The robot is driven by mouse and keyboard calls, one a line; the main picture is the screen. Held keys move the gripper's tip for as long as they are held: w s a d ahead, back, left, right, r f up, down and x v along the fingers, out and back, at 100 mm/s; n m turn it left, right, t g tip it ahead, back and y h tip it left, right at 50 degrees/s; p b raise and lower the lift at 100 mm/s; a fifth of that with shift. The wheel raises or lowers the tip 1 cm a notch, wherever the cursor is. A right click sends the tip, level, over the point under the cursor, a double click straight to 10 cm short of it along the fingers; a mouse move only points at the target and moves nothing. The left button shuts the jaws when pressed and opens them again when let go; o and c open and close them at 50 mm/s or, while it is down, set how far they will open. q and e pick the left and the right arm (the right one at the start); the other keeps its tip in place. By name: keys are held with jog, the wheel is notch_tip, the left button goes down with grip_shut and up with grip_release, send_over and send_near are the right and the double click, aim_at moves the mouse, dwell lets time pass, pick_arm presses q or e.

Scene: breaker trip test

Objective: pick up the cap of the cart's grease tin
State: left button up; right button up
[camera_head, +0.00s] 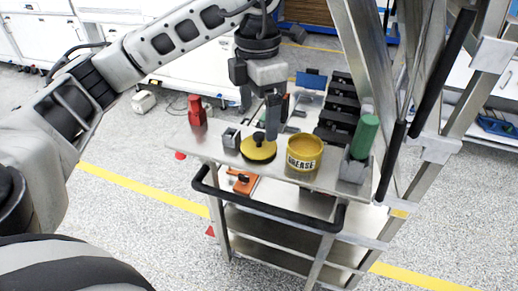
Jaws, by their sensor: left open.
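The yellow cap (258,151) with a black knob lies on the cart's top, to the left of the grease tin. The grease tin (304,153) is yellow, open at the top and labelled GREASE. My left gripper (271,130) comes down from above, its fingers just behind and right of the cap's knob. It is open and holds nothing; whether a finger touches the knob I cannot tell. My right gripper is not in view.
The grey cart (212,151) also holds a red bottle (196,111), a small grey block (231,138), a green cylinder (364,137) in a holder and black bins (338,108). A metal ladder frame (373,75) rises at the right. A black handle rail (270,216) runs along the front.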

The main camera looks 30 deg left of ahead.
aim_at(259, 134)
pick_arm(q)
jog(key=shift+w+f+p, duration=0.1)
jog(key=shift+f+p, duration=0.4)
jog(key=shift+f, duration=2.65)
jog(key=c, duration=1)
